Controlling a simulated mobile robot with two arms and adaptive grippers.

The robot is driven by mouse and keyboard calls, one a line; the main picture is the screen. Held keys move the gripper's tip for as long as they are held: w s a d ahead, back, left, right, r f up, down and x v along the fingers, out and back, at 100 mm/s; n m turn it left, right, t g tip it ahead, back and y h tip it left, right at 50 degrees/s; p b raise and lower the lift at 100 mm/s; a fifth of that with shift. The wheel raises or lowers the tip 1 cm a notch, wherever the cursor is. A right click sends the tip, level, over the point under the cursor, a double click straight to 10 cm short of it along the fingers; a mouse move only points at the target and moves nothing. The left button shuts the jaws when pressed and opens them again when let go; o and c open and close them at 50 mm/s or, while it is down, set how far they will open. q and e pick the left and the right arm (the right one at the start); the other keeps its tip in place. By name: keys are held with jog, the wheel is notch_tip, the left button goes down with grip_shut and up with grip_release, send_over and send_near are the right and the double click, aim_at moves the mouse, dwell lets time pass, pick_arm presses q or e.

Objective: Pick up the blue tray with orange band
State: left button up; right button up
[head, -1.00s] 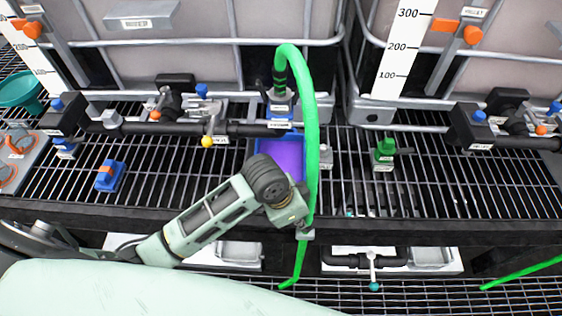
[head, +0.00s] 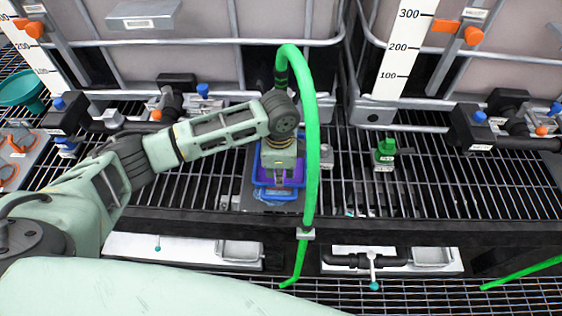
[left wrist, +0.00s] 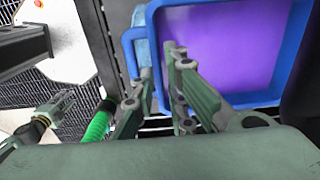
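A blue tray with a purple inside stands on the shelf grating. In the head view, my left gripper (head: 280,172) covers much of it, and its front rim (head: 276,194) shows below. The tray's blue rim (left wrist: 222,98) and purple inside fill the upper right of the left wrist view. No orange band is visible on the parts that show. My left gripper (left wrist: 160,62) has its fingers apart at the tray's left wall, one tip over the inside and one near the wall. What seems to be my right gripper (left wrist: 58,102) is small at the lower left, away from the tray.
A green hose (head: 313,130) arches just right of the tray and hangs past the shelf edge. Large caged tanks (head: 180,45) and black valve pipes (head: 240,103) stand behind. A small green fitting (head: 385,150) sits to the right, with open grating around it.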

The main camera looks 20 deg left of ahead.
pick_arm(q)
notch_tip(320, 180, down, 4)
jog(key=shift+s+f+p, duration=0.1)
jog(key=shift+s+p, duration=0.05)
jog(key=shift+p, duration=0.15)
jog(key=shift+c, duration=0.3)
grip_shut()
